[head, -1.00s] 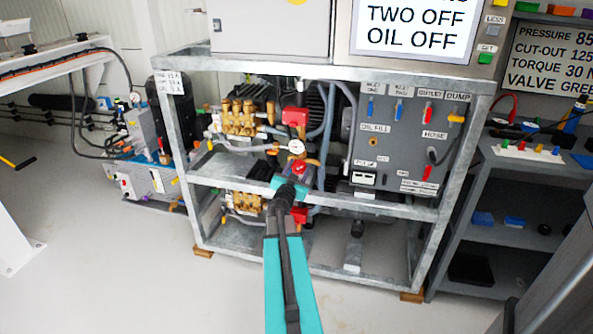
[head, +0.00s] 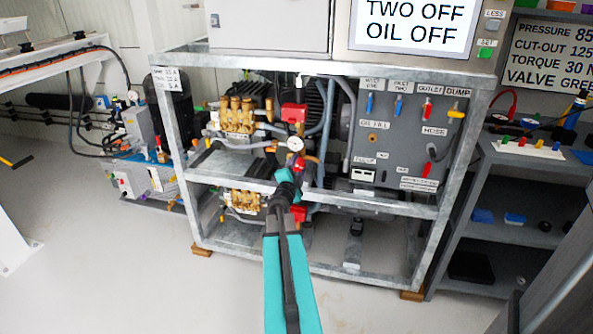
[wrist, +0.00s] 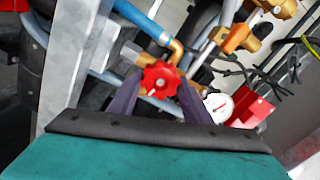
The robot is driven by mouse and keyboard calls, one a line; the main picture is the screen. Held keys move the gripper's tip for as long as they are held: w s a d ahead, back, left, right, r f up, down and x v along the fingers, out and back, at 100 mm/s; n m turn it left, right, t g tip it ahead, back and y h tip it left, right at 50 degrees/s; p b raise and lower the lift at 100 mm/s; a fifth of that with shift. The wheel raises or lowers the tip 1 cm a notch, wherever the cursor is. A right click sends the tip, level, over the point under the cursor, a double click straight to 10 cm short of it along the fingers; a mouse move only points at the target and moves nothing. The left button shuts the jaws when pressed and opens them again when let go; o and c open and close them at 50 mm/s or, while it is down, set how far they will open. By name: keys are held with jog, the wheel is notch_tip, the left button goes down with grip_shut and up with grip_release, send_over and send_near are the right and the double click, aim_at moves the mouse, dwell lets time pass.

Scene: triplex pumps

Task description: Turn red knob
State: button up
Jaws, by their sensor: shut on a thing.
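The red knob (wrist: 160,78) is a lobed handwheel with a pale centre, in the middle of the wrist view, by a brass elbow on a blue hose. My gripper (wrist: 158,90) has one dark finger on each side of the knob and is shut on it. In the head view my gripper (head: 291,174) reaches into the pump frame just below the round gauge (head: 295,144). There the knob is mostly hidden behind the gripper.
The galvanised frame (head: 240,184) has a crossbar close around my arm. Brass pump heads (head: 238,115) stand to the left, and a grey valve panel (head: 395,140) to the right. The white gauge (wrist: 218,106) and a red block (wrist: 252,108) sit right of the knob.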

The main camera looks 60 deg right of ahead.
jog(key=m, duration=0.2)
jog(key=m+b, duration=0.1)
jog(key=m, duration=0.1)
jog(key=m+b, duration=0.1)
jog(key=m, duration=0.1)
jog(key=shift+s+d+f, duration=0.15)
jog(key=shift+s, duration=0.2)
jog(key=o, duration=1.1)
jog(key=shift+c, duration=0.2)
jog(key=shift+w, duration=0.15)
jog(key=shift+a, duration=0.2)
